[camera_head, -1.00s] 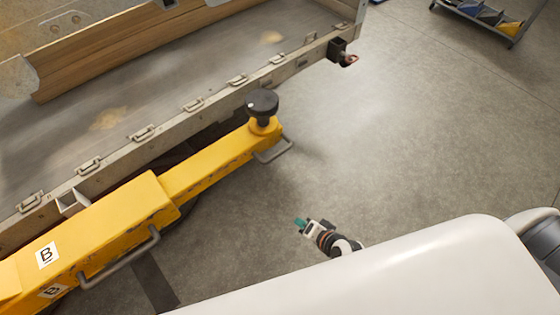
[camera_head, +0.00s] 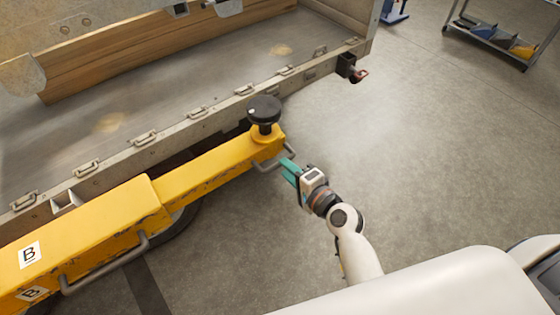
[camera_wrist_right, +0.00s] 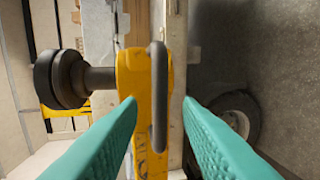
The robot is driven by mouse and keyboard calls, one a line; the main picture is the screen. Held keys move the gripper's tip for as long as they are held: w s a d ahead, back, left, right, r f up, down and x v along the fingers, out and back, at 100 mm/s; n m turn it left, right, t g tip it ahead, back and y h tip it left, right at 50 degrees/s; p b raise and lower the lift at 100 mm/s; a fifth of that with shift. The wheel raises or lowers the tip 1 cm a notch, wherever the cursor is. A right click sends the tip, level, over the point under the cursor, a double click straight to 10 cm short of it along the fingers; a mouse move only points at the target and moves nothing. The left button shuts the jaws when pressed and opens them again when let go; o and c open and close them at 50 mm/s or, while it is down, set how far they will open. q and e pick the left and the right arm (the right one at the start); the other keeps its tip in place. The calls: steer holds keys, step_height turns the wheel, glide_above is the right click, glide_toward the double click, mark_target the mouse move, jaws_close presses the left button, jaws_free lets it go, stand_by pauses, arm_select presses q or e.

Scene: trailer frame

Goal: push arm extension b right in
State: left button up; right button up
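The yellow lift arm, marked B, lies along the left; its narrower extension (camera_head: 215,169) sticks out of the thicker sleeve (camera_head: 95,236) toward the right. A black round pad (camera_head: 264,110) stands on the extension's end. A grey handle (camera_head: 274,161) is fixed to the end's near side. My right gripper (camera_head: 286,168) is beside this handle, its teal fingers pointing at it. In the right wrist view the fingers (camera_wrist_right: 162,118) are apart, with the handle (camera_wrist_right: 159,95) seen between and ahead of them. I cannot tell whether they touch it. My left gripper is not in view.
The trailer frame (camera_head: 225,107) with its metal side rail runs behind the arm. A tow-like bracket (camera_head: 350,68) juts from its right end. A cart with bins (camera_head: 498,42) stands at the far right. The floor (camera_head: 440,150) between is clear.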

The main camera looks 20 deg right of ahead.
steer(key=shift+x, duration=2.05)
steer(key=shift+c, duration=0.5)
jaws_close()
